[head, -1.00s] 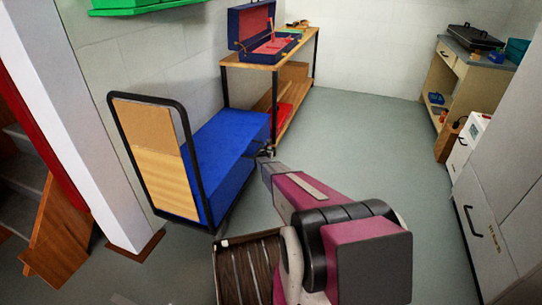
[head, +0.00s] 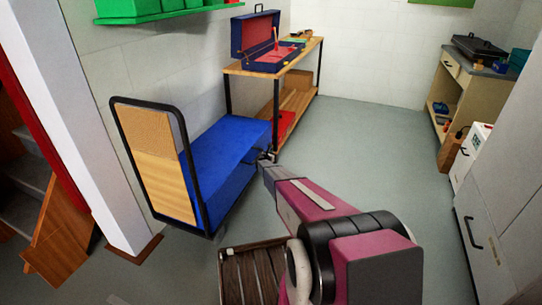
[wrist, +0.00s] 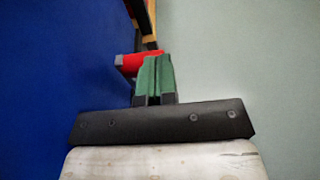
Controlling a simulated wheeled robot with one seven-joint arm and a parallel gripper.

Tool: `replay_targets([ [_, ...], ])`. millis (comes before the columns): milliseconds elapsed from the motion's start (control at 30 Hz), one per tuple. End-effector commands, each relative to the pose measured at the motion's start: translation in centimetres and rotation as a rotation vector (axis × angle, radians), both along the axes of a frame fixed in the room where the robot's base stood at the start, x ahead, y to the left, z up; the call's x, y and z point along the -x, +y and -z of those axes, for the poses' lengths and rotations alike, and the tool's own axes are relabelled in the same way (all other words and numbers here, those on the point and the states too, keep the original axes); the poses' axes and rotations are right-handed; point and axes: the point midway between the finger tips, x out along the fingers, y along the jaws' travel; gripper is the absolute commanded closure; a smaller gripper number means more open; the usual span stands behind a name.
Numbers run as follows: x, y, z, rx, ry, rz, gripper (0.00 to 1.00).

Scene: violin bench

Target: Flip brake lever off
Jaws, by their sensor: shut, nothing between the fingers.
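A blue platform cart (head: 225,150) with a black-framed wooden end panel (head: 160,160) stands left of centre in the head view. My gripper (head: 267,157) is at the right side of its far end, low down. In the wrist view my gripper's green fingertips (wrist: 153,75) are together and empty. The cart's blue side (wrist: 60,70) fills the left there. A red piece (wrist: 138,62) shows just beyond and left of the fingertips. It may be the brake lever; contact cannot be told. No lever can be made out in the head view.
A wooden workbench (head: 280,62) with an open blue case (head: 265,38) stands behind the cart; something red (head: 285,124) lies on its lower shelf. Grey floor (head: 350,135) is clear to the right. Cabinets (head: 490,210) line the right side.

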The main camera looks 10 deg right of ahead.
Motion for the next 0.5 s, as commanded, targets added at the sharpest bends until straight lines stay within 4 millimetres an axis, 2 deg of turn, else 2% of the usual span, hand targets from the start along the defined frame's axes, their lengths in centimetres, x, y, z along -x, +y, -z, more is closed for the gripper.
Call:
replay_targets([
  [267,0.7,0.4,-0.2,0.001,-0.001,0.000,1.00],
  [500,3.4,2.2,-1.0,0.000,0.000,-0.001,1.00],
])
